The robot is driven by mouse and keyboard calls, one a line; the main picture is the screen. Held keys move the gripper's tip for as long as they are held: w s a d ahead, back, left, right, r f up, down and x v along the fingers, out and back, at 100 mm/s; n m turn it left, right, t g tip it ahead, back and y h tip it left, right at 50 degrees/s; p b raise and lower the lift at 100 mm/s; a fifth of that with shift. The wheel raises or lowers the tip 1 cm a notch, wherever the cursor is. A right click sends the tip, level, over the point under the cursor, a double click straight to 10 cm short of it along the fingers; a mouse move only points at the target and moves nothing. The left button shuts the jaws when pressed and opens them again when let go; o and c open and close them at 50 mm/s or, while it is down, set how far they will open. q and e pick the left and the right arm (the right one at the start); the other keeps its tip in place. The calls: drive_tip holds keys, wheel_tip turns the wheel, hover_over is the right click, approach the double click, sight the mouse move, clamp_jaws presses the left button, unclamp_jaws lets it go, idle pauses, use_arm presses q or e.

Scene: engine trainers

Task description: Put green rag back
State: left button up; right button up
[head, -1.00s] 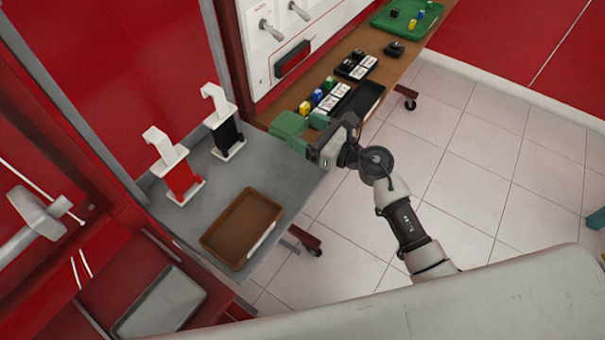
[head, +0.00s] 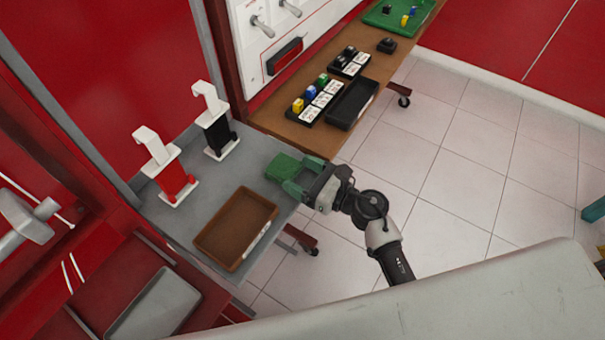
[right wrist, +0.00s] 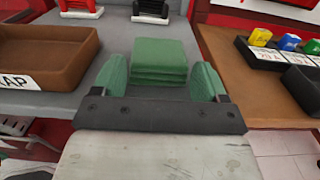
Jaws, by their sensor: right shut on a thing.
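The green rag (head: 281,167) is a folded, layered block over the grey table's right part, to the right of the brown tray. It also shows in the right wrist view (right wrist: 160,60), between the two green finger pads. My right gripper (head: 297,178) is shut on the rag, reaching in from the right. I cannot tell whether the rag touches the table top. My left gripper is not in view.
The brown tray (head: 204,244) has a white label on its side. A red-and-white stand (head: 174,180) and a black-and-white stand (head: 218,137) are behind on the grey table. The brown bench (head: 290,127) holds colored blocks and a black tray (head: 351,104).

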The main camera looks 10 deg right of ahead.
drive_tip(key=o, duration=0.9)
drive_tip(key=shift+s+d, duration=0.2)
drive_tip(key=shift+d, duration=0.05)
drive_tip(key=b+v, duration=0.2)
drive_tip(key=v, duration=0.8)
drive_tip(key=s+d+f+m+h, duration=0.2)
drive_tip(key=f+m+h, duration=0.1)
drive_tip(key=f+m, duration=0.65)
drive_tip(key=s+d+f+m+g+h, duration=0.15)
drive_tip(key=f+m+h, duration=0.25)
drive_tip(key=f+m, duration=0.55)
drive_tip(key=s+d+f+m+h, duration=0.3)
drive_tip(key=f+m, duration=0.5)
drive_tip(key=f, duration=0.2)
drive_tip(key=s+f+m+g+h, duration=0.1)
drive_tip(key=s+f+m+g, duration=0.2)
drive_tip(key=s+f+m, duration=0.2)
drive_tip(key=s+f+m+g+h, duration=0.1)
drive_tip(key=s+f+m+g, duration=0.3)
drive_tip(key=s, duration=0.8)
drive_tip(key=s+f+m+g, duration=0.3)
drive_tip(key=s+f+m, duration=0.3)
drive_tip(key=s, duration=0.3)
drive_tip(key=shift+a+f+m+h, duration=0.15)
drive_tip(key=shift+f+m+h, duration=0.2)
drive_tip(key=shift+f, duration=0.5)
